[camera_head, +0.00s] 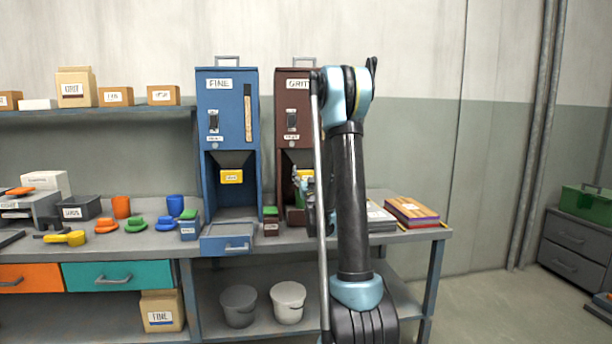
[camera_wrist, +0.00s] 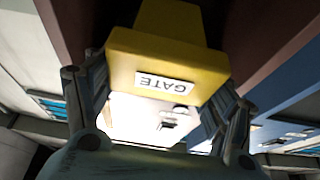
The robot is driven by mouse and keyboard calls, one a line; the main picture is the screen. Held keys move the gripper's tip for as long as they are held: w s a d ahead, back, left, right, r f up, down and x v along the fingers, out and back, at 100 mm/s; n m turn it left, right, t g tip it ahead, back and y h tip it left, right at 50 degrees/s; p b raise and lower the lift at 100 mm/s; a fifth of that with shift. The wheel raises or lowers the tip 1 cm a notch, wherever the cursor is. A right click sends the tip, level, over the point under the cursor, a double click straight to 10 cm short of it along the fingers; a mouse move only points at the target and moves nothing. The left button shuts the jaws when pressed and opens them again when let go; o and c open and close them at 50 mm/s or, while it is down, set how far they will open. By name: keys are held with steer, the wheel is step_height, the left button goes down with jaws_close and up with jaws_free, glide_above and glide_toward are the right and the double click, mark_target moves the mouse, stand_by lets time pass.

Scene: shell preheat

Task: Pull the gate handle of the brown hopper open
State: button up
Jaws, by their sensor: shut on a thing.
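The brown hopper (camera_head: 294,85), labelled GRIT, stands on the bench right of the blue hopper; my arm hides its right side. Its yellow gate handle (camera_wrist: 168,55), with a white GATE label, fills the upper middle of the wrist view. My gripper (camera_wrist: 160,85) is shut on this handle, with one finger at its left side and one at its right. In the head view my gripper (camera_head: 305,184) is at the brown hopper's lower opening, mostly hidden by my arm. How far the gate is pulled out cannot be told.
A small dark box with a green top (camera_head: 271,221) stands between the hoppers. Stacked books (camera_head: 411,212) lie to the right. Two buckets (camera_head: 289,302) stand on the lower shelf.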

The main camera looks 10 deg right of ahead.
steer(key=o, duration=1.5)
steer(key=shift+s, duration=0.3)
steer(key=shift+w, duration=0.1)
steer(key=shift+v, duration=3.75)
steer(key=shift+f, duration=0.15)
steer(key=s+f+g, duration=0.6)
steer(key=s, duration=0.9)
steer(key=s+f+g, duration=0.6)
steer(key=s+g, duration=0.1)
steer(key=s, duration=0.7)
steer(key=s+f+g, duration=0.7)
steer(key=s, duration=0.8)
steer(key=shift+s, duration=0.3)
